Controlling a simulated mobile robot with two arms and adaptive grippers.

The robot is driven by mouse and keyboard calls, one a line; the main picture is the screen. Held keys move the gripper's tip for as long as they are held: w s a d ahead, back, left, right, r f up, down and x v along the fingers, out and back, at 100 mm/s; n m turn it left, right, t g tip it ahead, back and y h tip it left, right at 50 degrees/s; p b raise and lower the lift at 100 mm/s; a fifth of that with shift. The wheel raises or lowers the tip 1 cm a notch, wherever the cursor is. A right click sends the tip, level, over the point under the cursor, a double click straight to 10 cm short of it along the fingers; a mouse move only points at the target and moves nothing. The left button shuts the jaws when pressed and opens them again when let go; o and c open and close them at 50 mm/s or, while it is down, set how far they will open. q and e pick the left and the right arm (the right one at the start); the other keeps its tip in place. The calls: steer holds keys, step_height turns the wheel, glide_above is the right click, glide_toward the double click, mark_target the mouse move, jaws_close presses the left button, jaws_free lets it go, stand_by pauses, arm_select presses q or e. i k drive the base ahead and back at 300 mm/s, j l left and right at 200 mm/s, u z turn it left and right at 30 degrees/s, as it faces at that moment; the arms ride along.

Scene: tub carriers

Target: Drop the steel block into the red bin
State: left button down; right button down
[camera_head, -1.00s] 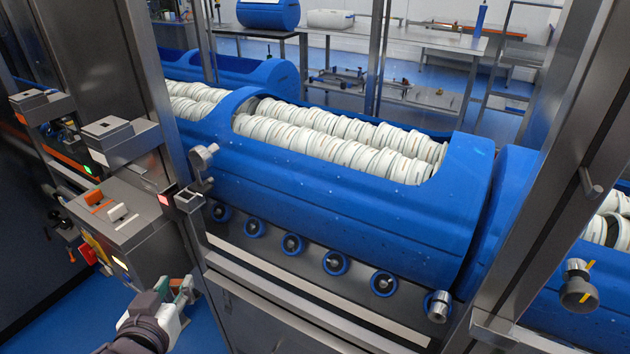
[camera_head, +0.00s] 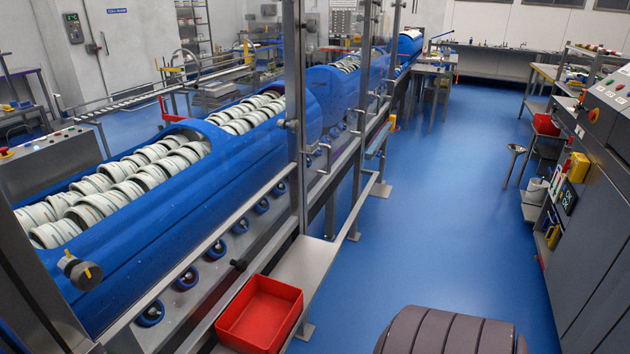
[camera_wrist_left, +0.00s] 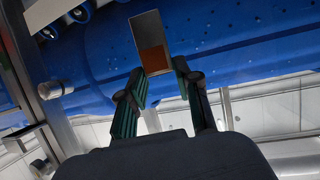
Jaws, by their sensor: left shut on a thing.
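The steel block (camera_wrist_left: 148,28) is a small grey rectangular piece with a reddish-brown lower face. It is held up between the fingertips of my left gripper (camera_wrist_left: 160,70) in the left wrist view, with blue tub wall behind it. My left gripper is shut on it. The red bin (camera_head: 262,312) is an open, shallow rectangular box in the head view at bottom centre. It stands on a steel ledge beside the blue machine and looks empty. Neither the left gripper nor the block shows in the head view. My right gripper is in no view.
The long blue tub carrier (camera_head: 130,240) with pale rings runs along the left of the head view. A steel post (camera_head: 296,150) rises behind the bin. Open blue floor (camera_head: 430,230) lies to the right. A grey control console (camera_head: 600,190) stands at the right edge.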

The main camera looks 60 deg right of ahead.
mark_target(257, 327)
steer(key=k+j+z, duration=0.1)
steer(key=z, duration=0.65)
steer(key=i+l+z, duration=0.25)
steer(key=z, duration=0.25)
steer(key=l, duration=0.15)
